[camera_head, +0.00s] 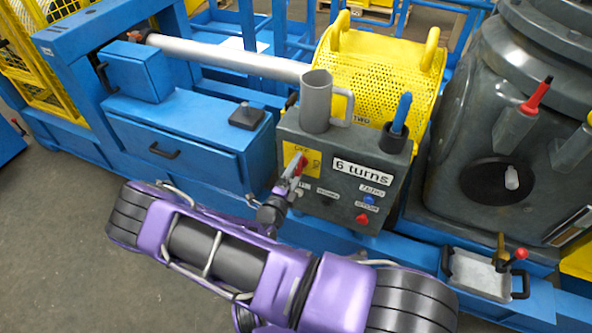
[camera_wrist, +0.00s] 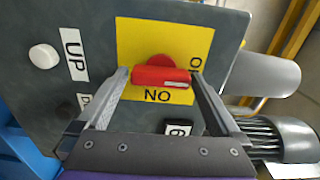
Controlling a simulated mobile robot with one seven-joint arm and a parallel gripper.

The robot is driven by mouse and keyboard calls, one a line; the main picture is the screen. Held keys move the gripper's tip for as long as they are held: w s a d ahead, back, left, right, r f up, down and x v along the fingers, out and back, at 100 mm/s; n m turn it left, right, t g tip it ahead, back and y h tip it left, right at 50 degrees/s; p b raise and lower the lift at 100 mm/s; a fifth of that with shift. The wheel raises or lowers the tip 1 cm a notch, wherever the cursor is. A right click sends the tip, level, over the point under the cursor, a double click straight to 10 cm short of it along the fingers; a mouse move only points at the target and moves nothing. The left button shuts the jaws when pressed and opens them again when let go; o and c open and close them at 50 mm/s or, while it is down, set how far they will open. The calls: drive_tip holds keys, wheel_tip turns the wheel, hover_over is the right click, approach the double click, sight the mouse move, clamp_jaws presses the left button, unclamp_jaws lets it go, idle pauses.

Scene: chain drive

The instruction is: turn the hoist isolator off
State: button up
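The hoist isolator is a red handle (camera_wrist: 160,77) on a yellow plate (camera_wrist: 135,38) on the front of the grey control box. In the wrist view the word ON shows upside down just below the handle, and another label at the plate's right edge is partly hidden by a finger. I cannot tell for sure which label the handle points to. My gripper (camera_wrist: 161,73) is open, with its fingertips on either side of the handle; contact is not clear. In the head view my gripper (camera_head: 290,177) reaches the plate (camera_head: 305,157) and partly covers the handle.
The grey control box (camera_head: 333,205) also bears a "6 turns" label (camera_head: 363,174), blue and red buttons, and a white UP button (camera_wrist: 44,56). A grey mug (camera_head: 315,105) and a blue-handled tool (camera_head: 401,112) stand on top. A blue drawer cabinet (camera_head: 175,152) is left.

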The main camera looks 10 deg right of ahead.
drive_tip(key=v, duration=1.7)
drive_tip(key=shift+s, duration=0.15)
drive_tip(key=shift+a, duration=0.1)
